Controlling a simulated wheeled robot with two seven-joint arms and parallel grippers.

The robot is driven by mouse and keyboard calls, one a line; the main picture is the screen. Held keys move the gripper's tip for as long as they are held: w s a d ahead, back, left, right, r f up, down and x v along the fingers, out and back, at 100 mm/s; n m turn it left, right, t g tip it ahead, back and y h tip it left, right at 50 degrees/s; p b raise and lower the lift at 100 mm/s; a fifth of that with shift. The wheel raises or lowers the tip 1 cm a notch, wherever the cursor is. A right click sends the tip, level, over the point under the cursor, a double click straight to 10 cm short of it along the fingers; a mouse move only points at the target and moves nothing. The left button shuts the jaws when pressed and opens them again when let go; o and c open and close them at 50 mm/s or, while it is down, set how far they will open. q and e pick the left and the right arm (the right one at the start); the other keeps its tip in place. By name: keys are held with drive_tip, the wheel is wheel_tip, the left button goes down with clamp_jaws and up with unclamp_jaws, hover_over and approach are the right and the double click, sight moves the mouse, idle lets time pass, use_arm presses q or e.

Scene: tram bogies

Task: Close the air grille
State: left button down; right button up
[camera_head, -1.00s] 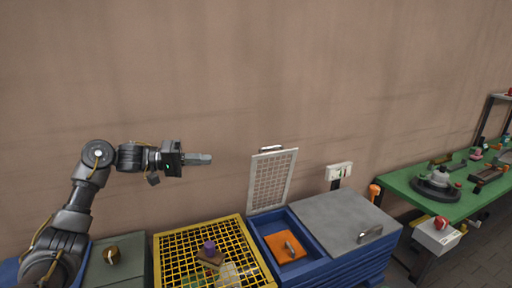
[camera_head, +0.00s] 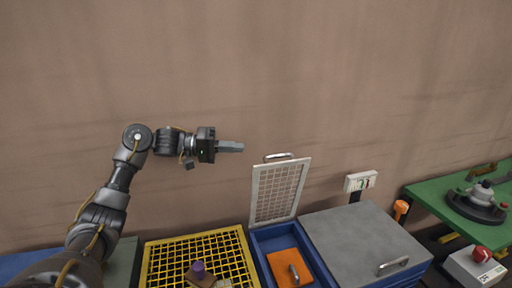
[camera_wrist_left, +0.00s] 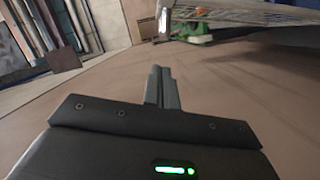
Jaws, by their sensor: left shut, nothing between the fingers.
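The air grille (camera_head: 278,192) is a pale mesh panel with a metal handle (camera_head: 279,157) on its top edge. It stands open, nearly upright, at the back of a blue compartment (camera_head: 258,243). My left gripper (camera_head: 240,147) is shut and empty, level with the grille's top edge and a little to its left in the head view. It looks apart from the grille, though depth is hard to judge. In the left wrist view, its closed fingers (camera_wrist_left: 162,84) point ahead, and a pale mesh panel (camera_wrist_left: 255,16), probably the grille, spans the upper right. My right gripper is not in view.
An orange panel with a handle (camera_head: 287,268) lies inside the compartment. A grey lid (camera_head: 360,240) is closed on the right, and a yellow grid (camera_head: 165,262) lies on the left. A wall box (camera_head: 360,181) is behind. The wall above is clear.

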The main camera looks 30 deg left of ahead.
use_arm(q)
drive_tip(key=p+x, duration=0.3)
drive_tip(key=x, duration=0.6)
drive_tip(key=shift+w, duration=0.2)
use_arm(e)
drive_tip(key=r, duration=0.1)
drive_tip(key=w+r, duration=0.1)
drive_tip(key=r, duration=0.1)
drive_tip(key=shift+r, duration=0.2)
use_arm(q)
drive_tip(key=shift+d, duration=0.1)
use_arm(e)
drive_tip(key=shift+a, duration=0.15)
use_arm(q)
drive_tip(key=shift+s, duration=0.1)
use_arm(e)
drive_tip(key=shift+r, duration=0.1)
